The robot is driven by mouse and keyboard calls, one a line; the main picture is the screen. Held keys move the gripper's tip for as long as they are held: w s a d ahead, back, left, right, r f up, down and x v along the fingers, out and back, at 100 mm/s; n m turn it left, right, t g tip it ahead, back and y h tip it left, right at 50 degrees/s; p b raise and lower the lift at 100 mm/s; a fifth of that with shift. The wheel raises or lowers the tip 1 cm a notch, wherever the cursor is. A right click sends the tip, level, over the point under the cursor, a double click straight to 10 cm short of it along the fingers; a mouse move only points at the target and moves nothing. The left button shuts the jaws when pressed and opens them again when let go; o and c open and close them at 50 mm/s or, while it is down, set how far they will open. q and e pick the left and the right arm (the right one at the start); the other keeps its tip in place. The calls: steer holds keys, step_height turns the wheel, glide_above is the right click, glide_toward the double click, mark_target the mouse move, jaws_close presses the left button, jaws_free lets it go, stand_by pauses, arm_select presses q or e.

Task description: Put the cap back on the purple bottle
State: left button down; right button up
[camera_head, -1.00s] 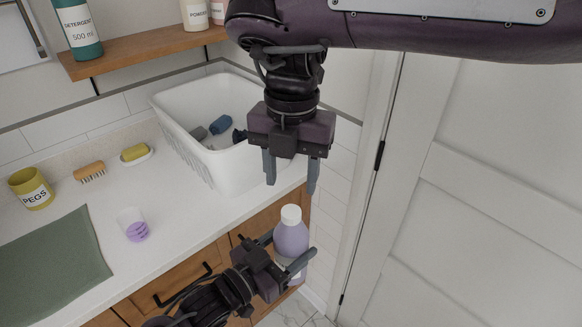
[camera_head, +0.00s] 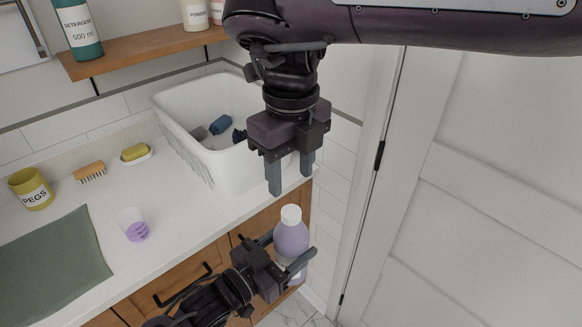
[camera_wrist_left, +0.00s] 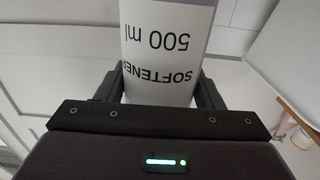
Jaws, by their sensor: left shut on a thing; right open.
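The purple bottle (camera_head: 291,238) is held upright in front of the counter edge. A white cap (camera_head: 291,214) sits on its top; I cannot tell how tight it is. My left gripper (camera_head: 285,252) is shut on the bottle's body from the lower left. In the left wrist view, the bottle's white label (camera_wrist_left: 165,55) reads "SOFTENER 500 ml", upside down, between the fingers. My right gripper (camera_head: 290,178) points down above the cap, open and empty, with its fingertips a little higher than the cap in the picture.
A white basket (camera_head: 190,150) with dark items stands on the counter (camera_head: 190,220) behind. A measuring cup (camera_head: 134,226) with purple liquid, a brush (camera_head: 90,171), a soap dish (camera_head: 137,155) and a pegs pot (camera_head: 32,190) are further left. A white door (camera_head: 480,200) is at right.

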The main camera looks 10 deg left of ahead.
mark_target(291, 211)
steer(key=shift+f, duration=4)
